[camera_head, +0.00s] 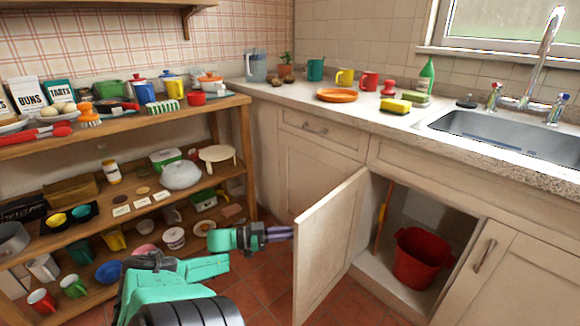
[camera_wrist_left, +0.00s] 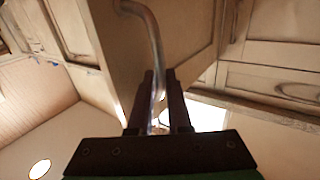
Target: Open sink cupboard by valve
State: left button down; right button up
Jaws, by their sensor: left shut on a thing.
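The sink cupboard door (camera_head: 330,247) is a pale wooden panel standing swung out from the cupboard front. Its far side shows the open cupboard, with a red bucket (camera_head: 422,256) inside. My left gripper (camera_head: 290,233) reaches the outer face of the door near its free edge. In the left wrist view the door (camera_wrist_left: 120,50) fills the upper middle, and its curved metal handle (camera_wrist_left: 153,40) runs down between the dark fingers of my left gripper (camera_wrist_left: 160,80). The gripper is shut on this handle. The handle is hidden in the head view. My right gripper is not in view.
A wooden shelf unit (camera_head: 243,150) with crockery stands at the left. The counter (camera_head: 300,97) with the sink (camera_head: 510,135) runs along the right. A closed cupboard door (camera_head: 500,275) is right of the opening. Tiled floor (camera_head: 265,275) is clear between shelf and door.

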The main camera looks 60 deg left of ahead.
pick_arm(q)
jog(key=shift+a, duration=0.35)
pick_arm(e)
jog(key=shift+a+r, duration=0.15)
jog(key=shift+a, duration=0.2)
pick_arm(q)
jog(key=c, duration=0.9)
grip_release()
jog(key=b+v, duration=0.1)
jog(key=v, duration=1.3)
jog(key=shift+s, duration=0.25)
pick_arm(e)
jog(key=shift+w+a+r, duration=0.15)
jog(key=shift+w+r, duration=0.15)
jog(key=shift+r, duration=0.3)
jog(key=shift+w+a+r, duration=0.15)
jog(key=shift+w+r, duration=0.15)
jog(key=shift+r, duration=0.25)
